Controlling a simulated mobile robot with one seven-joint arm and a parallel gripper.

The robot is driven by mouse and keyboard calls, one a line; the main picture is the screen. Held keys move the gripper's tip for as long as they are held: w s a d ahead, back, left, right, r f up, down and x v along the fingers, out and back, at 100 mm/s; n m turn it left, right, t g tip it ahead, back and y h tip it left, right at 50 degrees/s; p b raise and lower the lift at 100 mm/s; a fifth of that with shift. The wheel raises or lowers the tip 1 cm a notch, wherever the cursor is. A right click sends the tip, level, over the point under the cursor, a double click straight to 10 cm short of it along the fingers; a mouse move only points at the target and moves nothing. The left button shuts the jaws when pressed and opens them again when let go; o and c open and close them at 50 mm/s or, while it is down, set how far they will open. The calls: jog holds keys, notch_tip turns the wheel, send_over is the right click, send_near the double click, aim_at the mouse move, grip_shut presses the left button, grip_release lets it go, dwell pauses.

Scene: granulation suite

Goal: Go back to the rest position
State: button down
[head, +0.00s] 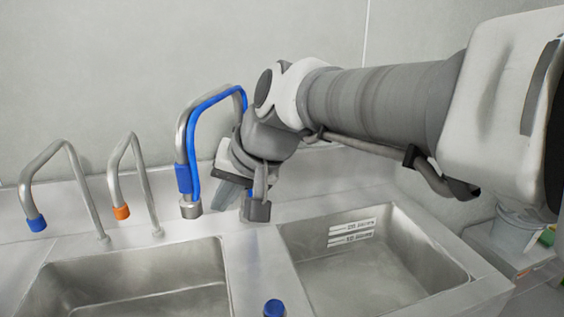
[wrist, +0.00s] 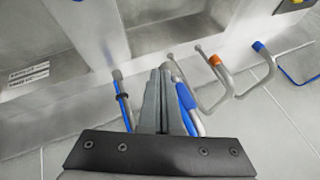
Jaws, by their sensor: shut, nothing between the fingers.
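My gripper (head: 257,208) hangs at the end of my arm, which reaches in from the right in the head view. It points down over the back ledge of the sink unit, beside the tall faucet with the blue hose (head: 186,140). Its fingers are together with nothing between them. In the wrist view the closed fingers (wrist: 158,75) lie between a steel pipe with a blue stripe on the left and the blue-sleeved faucet pipe (wrist: 186,97) on the right. I cannot tell whether the fingers touch either.
An orange-tipped faucet (head: 121,212) and a blue-tipped faucet (head: 36,223) stand to the left. Two steel basins lie in front, the right basin (head: 350,285) with two labels (head: 351,233). The wall is close behind.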

jog(key=shift+s+r, duration=0.15)
jog(key=shift+r, duration=0.05)
jog(key=shift+d, duration=0.1)
jog(key=s+d+f+h, duration=0.2)
jog(key=s+d, duration=0.2)
jog(key=d, duration=0.4)
jog(key=s+d+f+m+h+p, duration=0.1)
jog(key=s+d+f+h, duration=0.1)
jog(key=d, duration=0.7)
jog(key=s+d+f+t+h, duration=0.1)
jog(key=s+d+f+h, duration=0.1)
jog(key=s+d, duration=0.4)
jog(key=shift+d+f+m, duration=0.3)
jog(key=shift+d+f, duration=0.4)
jog(key=shift+d, duration=0.45)
jog(key=shift+a, duration=0.15)
